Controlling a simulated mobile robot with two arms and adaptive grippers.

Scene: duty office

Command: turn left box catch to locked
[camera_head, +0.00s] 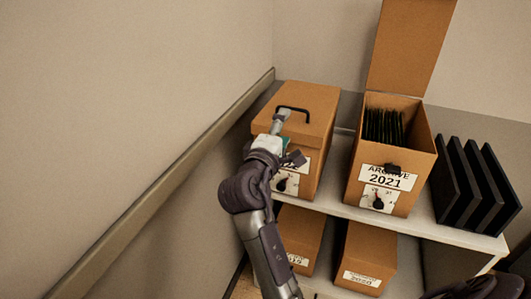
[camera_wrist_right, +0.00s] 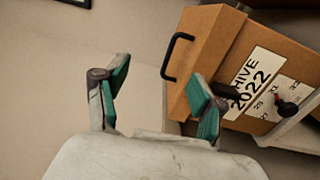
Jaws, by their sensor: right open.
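The left box (camera_head: 308,98) is a closed brown archive box with a black handle on its lid, on the shelf top. In the right wrist view the box (camera_wrist_right: 215,45) shows a 2022 label (camera_wrist_right: 252,80) and a dial with a red and black knob (camera_wrist_right: 287,107). A dark catch-like piece (camera_wrist_right: 228,91) by the label is partly behind a finger. In the head view my gripper hides that part of the front. My right gripper (camera_head: 280,138) is open and empty in front of the box; its green-padded fingers show in the wrist view (camera_wrist_right: 160,82). My left gripper is not in view.
The 2021 box (camera_head: 418,150) stands open to the right, lid raised, dark folders inside. Black upright panels (camera_head: 472,185) stand farther right on the shelf (camera_head: 440,228). More boxes (camera_head: 365,250) sit below. A wall with a rail (camera_head: 150,210) runs close on the left.

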